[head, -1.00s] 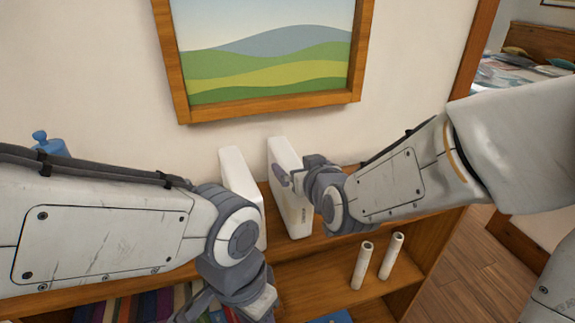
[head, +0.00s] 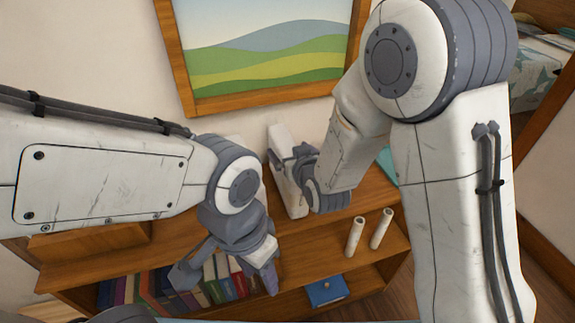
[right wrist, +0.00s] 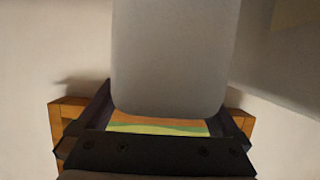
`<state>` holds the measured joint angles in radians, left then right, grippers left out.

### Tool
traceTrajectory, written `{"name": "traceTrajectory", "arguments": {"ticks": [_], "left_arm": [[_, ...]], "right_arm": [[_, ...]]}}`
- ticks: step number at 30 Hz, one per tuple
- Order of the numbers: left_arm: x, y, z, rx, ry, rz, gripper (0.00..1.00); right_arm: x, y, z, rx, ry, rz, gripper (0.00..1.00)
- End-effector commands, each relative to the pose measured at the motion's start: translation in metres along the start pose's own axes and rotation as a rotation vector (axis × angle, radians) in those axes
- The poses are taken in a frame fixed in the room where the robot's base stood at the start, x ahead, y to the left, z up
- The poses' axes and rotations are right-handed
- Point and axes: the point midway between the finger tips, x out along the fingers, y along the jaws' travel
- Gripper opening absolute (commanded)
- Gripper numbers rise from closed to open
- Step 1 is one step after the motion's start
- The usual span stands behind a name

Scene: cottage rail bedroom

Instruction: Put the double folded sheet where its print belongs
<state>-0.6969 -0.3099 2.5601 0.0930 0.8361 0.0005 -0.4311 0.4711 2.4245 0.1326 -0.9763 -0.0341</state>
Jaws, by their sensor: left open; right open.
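A white folded sheet (head: 283,137) stands upright like a slab on the shelf top, below the picture, in the head view. Its print cannot be read now. My right gripper (head: 281,162) is at its upper part, jaws open. In the right wrist view a pale, round-cornered slab (right wrist: 175,60) lies between the spread fingers of the right gripper (right wrist: 165,118); contact cannot be told. My left gripper (head: 226,275) is open and empty, in front of the lower shelf.
The wooden shelf unit (head: 325,245) holds two white rolls (head: 355,237) (head: 381,229), several books (head: 215,285) and a blue box (head: 326,291). A framed landscape (head: 262,55) hangs above. A bed (head: 545,65) is at the far right. My right arm hides much of the right side.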

Motion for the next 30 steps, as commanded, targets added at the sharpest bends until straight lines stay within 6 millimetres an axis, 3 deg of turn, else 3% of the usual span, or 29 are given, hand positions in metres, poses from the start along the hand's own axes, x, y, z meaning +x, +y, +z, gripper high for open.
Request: {"name": "traceTrajectory", "arguments": {"ticks": [5, 12, 13, 18, 21, 30], "left_arm": [[-0.007, 0.001, 0.000, -0.001, 0.000, 0.000, 0.50], [-0.007, 0.001, 0.000, -0.001, 0.000, 0.000, 0.50], [-0.007, 0.001, 0.000, -0.001, 0.000, 0.000, 0.50], [-0.007, 0.001, 0.000, 0.000, 0.000, 0.000, 0.50], [-0.007, 0.001, 0.000, 0.000, 0.000, 0.000, 0.50], [-0.007, 0.001, 0.000, 0.000, 0.000, 0.000, 0.50]], "right_arm": [[0.017, 0.000, -0.001, 0.000, 0.000, 0.000, 1.00], [0.019, 0.000, 0.000, 0.000, 0.001, 0.000, 1.00], [0.019, 0.000, 0.000, 0.000, 0.001, 0.000, 0.96], [0.019, 0.000, 0.000, 0.000, 0.001, 0.000, 0.31], [0.019, 0.000, 0.000, 0.000, 0.000, 0.000, 0.00], [0.019, 0.000, -0.003, 0.000, 0.006, 0.000, 0.00]]}}
